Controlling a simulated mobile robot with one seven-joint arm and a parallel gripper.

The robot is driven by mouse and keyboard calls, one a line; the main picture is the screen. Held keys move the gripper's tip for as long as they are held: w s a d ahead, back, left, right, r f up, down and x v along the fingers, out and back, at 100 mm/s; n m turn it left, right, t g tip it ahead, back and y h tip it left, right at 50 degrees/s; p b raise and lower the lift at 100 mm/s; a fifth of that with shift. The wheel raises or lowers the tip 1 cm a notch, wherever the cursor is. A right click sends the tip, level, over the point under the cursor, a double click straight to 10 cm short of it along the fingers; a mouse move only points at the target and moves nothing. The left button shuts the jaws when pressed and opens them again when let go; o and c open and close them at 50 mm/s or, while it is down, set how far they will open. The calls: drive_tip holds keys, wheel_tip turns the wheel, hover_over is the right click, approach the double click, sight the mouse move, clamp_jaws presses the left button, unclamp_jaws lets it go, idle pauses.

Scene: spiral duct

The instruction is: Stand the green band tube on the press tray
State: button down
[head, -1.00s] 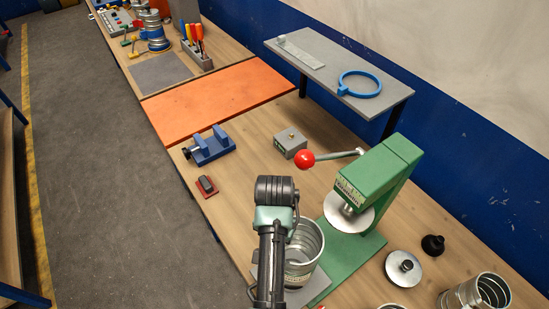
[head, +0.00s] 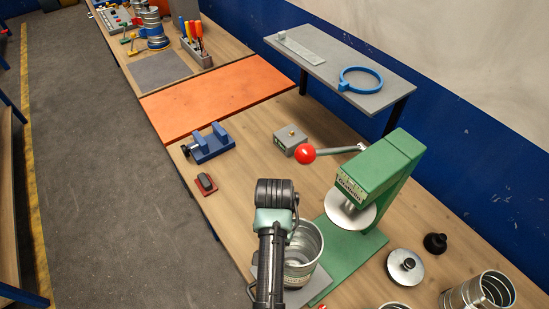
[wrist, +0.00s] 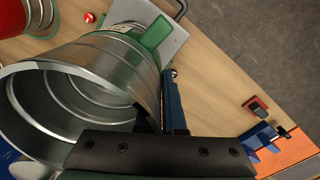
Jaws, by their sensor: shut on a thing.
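My gripper (wrist: 165,108) is shut on the wall of a shiny ribbed metal tube (head: 304,256), at its rim. The tube fills the left of the wrist view (wrist: 100,85), its open mouth facing the camera. Some green shows by its far end there, but I cannot tell band from press base. In the head view the tube is near upright over the grey press tray (head: 308,291), in front of the green press (head: 375,170). My arm hides its left side and part of the tray. I cannot tell whether its bottom touches the tray.
The press's red-knobbed lever (head: 306,154) points left, above and behind the tube. A metal disc (head: 405,267), a black knob (head: 435,243) and another tube (head: 478,292) are at right. A blue clamp (head: 209,144) and a grey block (head: 291,141) stand farther back.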

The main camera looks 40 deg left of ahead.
drive_tip(key=shift+f+b, duration=1.5)
drive_tip(key=shift+f, duration=0.95)
drive_tip(key=c, duration=0.9)
unclamp_jaws()
drive_tip(key=shift+c, duration=0.2)
drive_tip(key=shift+r+p, duration=1.45)
drive_tip(key=shift+r, duration=5.05)
